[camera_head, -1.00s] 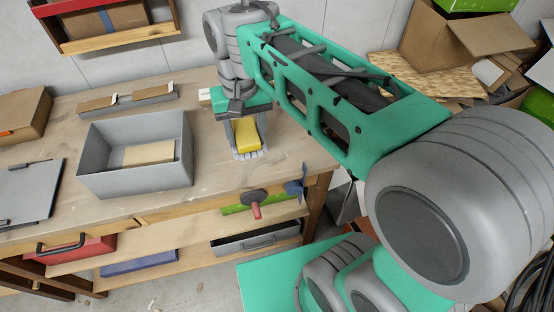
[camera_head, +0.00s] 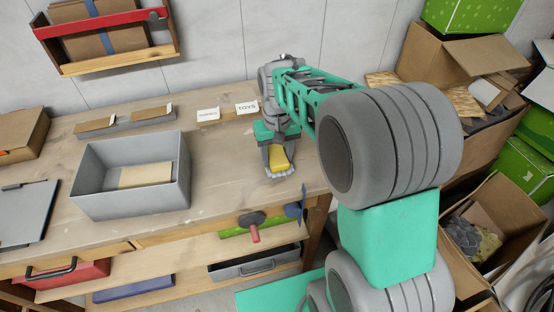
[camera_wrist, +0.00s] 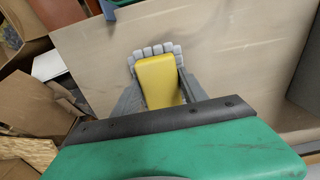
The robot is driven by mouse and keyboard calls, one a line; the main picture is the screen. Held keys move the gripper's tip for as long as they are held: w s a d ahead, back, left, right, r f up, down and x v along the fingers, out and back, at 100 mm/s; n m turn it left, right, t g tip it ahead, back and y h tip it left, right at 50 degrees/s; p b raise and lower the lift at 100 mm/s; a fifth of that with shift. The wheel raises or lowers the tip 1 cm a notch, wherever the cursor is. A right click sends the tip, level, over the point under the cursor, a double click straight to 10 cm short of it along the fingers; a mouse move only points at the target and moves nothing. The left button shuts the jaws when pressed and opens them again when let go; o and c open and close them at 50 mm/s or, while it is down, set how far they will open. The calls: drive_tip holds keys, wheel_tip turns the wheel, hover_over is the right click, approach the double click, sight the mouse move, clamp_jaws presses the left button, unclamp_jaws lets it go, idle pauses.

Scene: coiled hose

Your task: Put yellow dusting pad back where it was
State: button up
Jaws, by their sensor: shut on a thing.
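The yellow dusting pad (camera_head: 278,158) has a yellow top and a grey, fringed underside. My gripper (camera_head: 278,165) is shut on it near the right end of the wooden workbench (camera_head: 225,175). In the wrist view the yellow pad (camera_wrist: 158,82) sits between the two fingers of my gripper (camera_wrist: 158,90), its grey fringe pointing away from the palm. I cannot tell whether the pad touches the bench top or is held just above it.
A grey open bin (camera_head: 130,200) with a tan block (camera_head: 146,175) inside stands on the bench. Small white labels, one reading TOYS (camera_head: 247,107), stand at the bench's back. Cardboard boxes (camera_head: 465,45) crowd the right side. The bench middle is clear.

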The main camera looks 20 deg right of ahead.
drive_tip(key=shift+f, duration=0.75)
drive_tip(key=shift+f, duration=0.2)
drive_tip(key=o, duration=1.3)
drive_tip(key=shift+r, duration=0.1)
